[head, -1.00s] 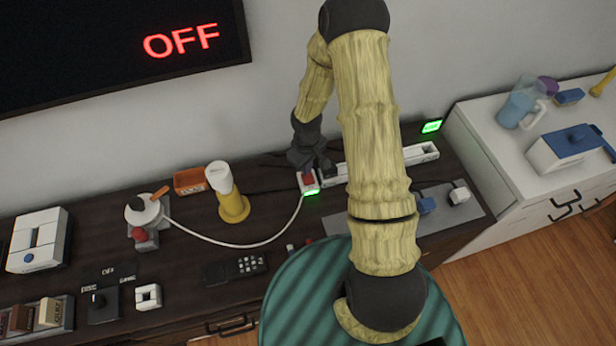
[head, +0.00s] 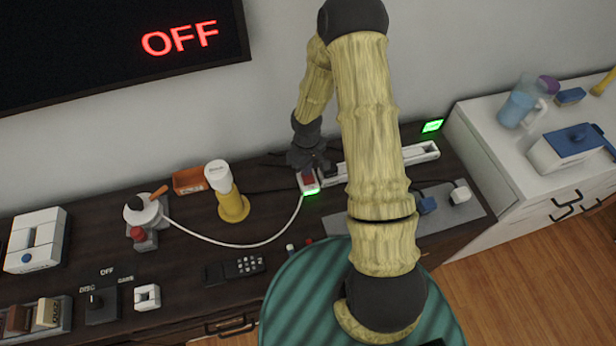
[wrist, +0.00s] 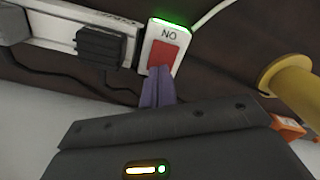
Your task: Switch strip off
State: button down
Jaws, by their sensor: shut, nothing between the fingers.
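The white power strip (head: 420,152) lies along the back of the dark cabinet, partly hidden behind my arm in the head view. Its end block carries a red switch (head: 308,179), also seen in the wrist view (wrist: 162,55). In the wrist view a label on that block reads "ON" upside down, and its edge (wrist: 172,20) glows green. My gripper (head: 310,165) is shut and empty at the switch. In the wrist view its purple fingertips (wrist: 158,74) are at the near edge of the red switch; I cannot tell whether they touch it.
A black plug (wrist: 100,44) sits in the strip. A yellow-based bottle (head: 232,204) stands to the left, with an orange-brown tray (head: 190,181) behind it. A green-lit display (head: 432,126) stands behind the strip. The wall screen (head: 120,45) reads "OFF". A remote (head: 235,268) lies in front.

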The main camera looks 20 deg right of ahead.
jog(key=shift+f+b, duration=0.35)
jog(key=shift+f, duration=0.1)
dwell(0.3)
jog(key=shift+r+p, duration=3)
jog(key=shift+r, duration=0.5)
jog(key=shift+r, duration=0.1)
jog(key=s+r+m+t, duration=0.1)
jog(key=s+r+m, duration=0.1)
jog(key=s+r, duration=0.2)
jog(key=s+r+m, duration=0.2)
jog(key=s+r, duration=0.3)
jog(key=r, duration=0.6)
jog(key=s+r+m+t, duration=0.1)
jog(key=s+r+m, duration=0.1)
jog(key=s+r, duration=0.2)
notch_tip(320, 180, up, 3)
jog(key=shift+s+r+t, duration=0.15)
jog(key=shift+t, duration=0.15)
